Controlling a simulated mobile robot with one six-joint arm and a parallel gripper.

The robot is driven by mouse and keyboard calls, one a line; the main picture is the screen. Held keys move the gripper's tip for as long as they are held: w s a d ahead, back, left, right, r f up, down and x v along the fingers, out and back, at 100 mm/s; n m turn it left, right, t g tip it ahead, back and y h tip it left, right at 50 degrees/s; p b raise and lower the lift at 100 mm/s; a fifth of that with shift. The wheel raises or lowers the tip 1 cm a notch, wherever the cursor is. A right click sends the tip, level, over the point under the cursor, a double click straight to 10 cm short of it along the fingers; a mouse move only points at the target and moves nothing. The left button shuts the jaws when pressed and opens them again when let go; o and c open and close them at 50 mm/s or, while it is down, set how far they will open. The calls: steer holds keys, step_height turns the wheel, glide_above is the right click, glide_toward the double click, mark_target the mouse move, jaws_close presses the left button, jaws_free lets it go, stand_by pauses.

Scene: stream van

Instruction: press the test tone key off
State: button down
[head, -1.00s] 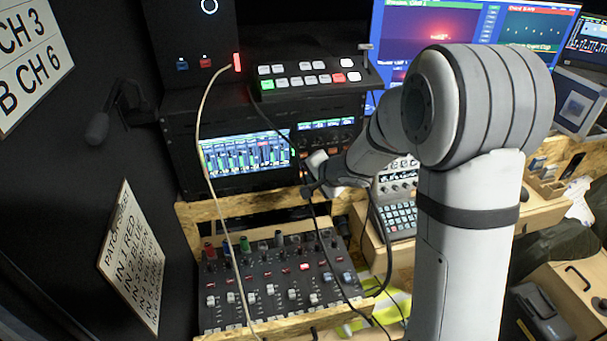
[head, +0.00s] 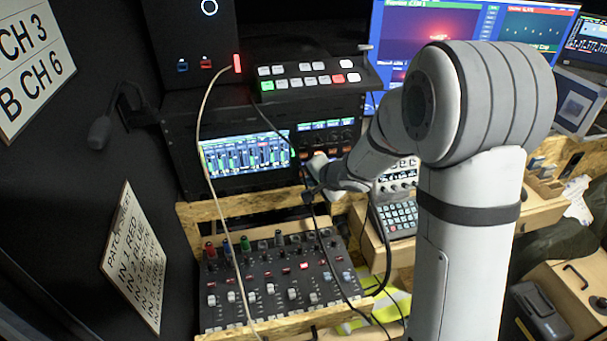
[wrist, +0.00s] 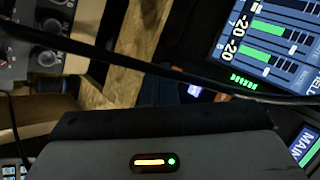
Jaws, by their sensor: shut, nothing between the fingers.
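I cannot single out the test tone key in either view. A row of small orange-lit keys (head: 334,153) shows on the rack unit right of the level-meter screen (head: 245,153), partly behind my wrist. My gripper (head: 311,168) is shut and empty, close to the rack front at the lower right corner of that screen. Whether it touches anything there is not clear. In the wrist view, my dark grey gripper body fills the bottom and its fingertips are hard to make out. The meter screen (wrist: 270,40) is at the upper right, and a small bluish-white light (wrist: 194,91) glows beyond the gripper.
A mixer (head: 280,280) with knobs and faders stands below the rack. A switcher panel (head: 310,80) sits on top. Loose cables hang in front of the rack and mixer; a dark one (wrist: 150,68) crosses the wrist view. A keypad device (head: 400,214) stands to the right.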

steer(key=s, duration=0.2)
steer(key=s+d, duration=0.1)
steer(key=s, duration=0.2)
steer(key=shift+s+d, duration=0.3)
steer(key=shift+s, duration=0.05)
stand_by(0.4)
steer(key=s+d+r+n+h, duration=0.1)
steer(key=s+d+r+h, duration=0.25)
steer(key=d, duration=0.35)
steer(key=s+d+r+n+h, duration=0.1)
steer(key=s+d+r+h, duration=0.25)
steer(key=d, duration=0.35)
steer(key=s+r+n+g, duration=0.3)
steer(key=s+n+g, duration=0.1)
steer(key=s, duration=1.2)
steer(key=shift+s+d+n+g+y, duration=0.2)
steer(key=shift+d+n+g+y, duration=0.2)
steer(key=shift+n, duration=0.5)
